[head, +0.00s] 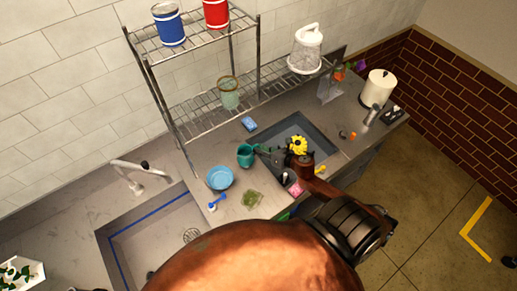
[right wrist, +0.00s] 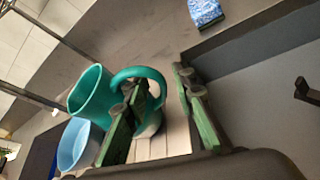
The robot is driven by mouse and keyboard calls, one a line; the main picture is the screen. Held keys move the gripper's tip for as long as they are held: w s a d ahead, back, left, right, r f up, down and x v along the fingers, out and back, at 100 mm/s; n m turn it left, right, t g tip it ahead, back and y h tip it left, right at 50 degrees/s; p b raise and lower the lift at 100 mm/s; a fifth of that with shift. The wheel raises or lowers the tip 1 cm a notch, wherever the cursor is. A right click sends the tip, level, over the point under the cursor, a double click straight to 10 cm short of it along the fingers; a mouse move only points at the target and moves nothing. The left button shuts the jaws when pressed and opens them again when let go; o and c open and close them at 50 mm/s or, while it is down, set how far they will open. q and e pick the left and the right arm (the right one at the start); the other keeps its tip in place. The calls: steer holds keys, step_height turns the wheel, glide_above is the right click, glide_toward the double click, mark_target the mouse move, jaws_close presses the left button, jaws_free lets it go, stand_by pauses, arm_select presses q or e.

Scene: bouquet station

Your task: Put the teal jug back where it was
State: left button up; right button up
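The teal jug (head: 244,156) stands on the grey counter in the head view, just right of and behind a blue bowl. In the right wrist view the jug (right wrist: 88,92) shows its open rim and its curved handle pointing toward my gripper. My right gripper (head: 264,151) is at the jug's handle side. In the right wrist view its fingers (right wrist: 164,108) are apart, one overlapping the handle loop and the other to the right of the handle. Whether either finger touches the handle is unclear. My left gripper is not in view.
The blue bowl (head: 220,178) sits close to the jug. A blue sponge (head: 249,124) lies behind, beside a dark recessed basin (head: 280,129). A wire rack (head: 205,105) holds a green glass (head: 229,97). A yellow flower (head: 298,144) shows near my right wrist. A sink (head: 150,235) is at left.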

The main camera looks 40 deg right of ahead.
steer(key=b+v, duration=0.2)
steer(key=v, duration=1)
steer(key=shift+b, duration=0.3)
